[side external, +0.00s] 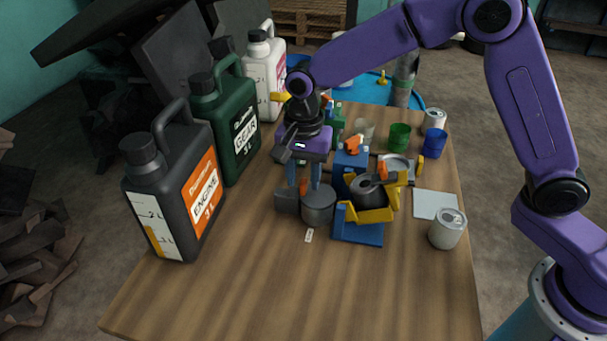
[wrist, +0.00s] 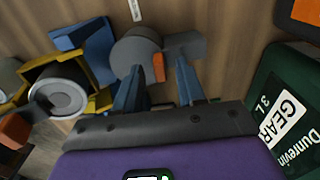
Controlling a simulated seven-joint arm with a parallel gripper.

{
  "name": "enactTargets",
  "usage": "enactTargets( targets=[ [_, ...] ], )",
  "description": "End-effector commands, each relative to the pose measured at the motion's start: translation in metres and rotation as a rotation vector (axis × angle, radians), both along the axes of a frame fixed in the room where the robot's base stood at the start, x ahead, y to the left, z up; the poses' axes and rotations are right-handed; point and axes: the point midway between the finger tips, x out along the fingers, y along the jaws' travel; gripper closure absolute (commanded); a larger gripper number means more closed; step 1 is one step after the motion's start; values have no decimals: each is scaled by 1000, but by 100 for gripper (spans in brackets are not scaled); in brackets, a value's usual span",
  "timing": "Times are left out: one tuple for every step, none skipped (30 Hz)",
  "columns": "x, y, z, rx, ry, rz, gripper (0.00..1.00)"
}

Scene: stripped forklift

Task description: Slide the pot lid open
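A small grey round pot (side external: 318,208) stands on the wooden table near its middle. A flat grey piece (side external: 287,198) sticks out on its left, and a small orange knob (side external: 303,188) shows near the top. In the wrist view the grey round top (wrist: 133,48) has the flat grey piece (wrist: 186,46) on its right and the orange knob (wrist: 158,68) near its edge. I cannot tell which grey part is the lid. My gripper (side external: 303,182) points down over the pot. Its blue fingers are apart, one on each side of the orange knob, with gaps visible in the wrist view.
A blue-and-yellow stand (side external: 358,234) holding a dark round part is close on the right. Black engine oil (side external: 180,190) and green gear oil (side external: 235,125) jugs stand on the left. A can (side external: 447,232) stands at the right edge. The table's front is clear.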

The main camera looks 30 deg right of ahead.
Motion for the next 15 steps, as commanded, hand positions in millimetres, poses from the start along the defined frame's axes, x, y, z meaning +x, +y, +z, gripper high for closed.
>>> enactTargets(
  targets=[
    [0, 0, -2, -1, 1, 0, 61],
    [0, 0, -2, -1, 1, 0, 61],
    [0, 0, -3, 0, 0, 0, 61],
    [0, 0, -3, 0, 0, 0, 61],
    [0, 0, -3, 0, 0, 0, 61],
    [0, 0, -3, 0, 0, 0, 61],
    [0, 0, -2, 0, 0, 0, 61],
    [0, 0, -2, 0, 0, 0, 61],
    [0, 0, -2, 0, 0, 0, 61],
    [0, 0, -2, 0, 0, 0, 70],
    [0, 0, -2, 0, 0, 0, 80],
    [0, 0, -2, 0, 0, 0, 93],
    [0, 0, -2, 0, 0, 1, 100],
    [0, 0, -2, 0, 0, 1, 100],
    [0, 0, -2, 0, 0, 1, 100]
  ],
)
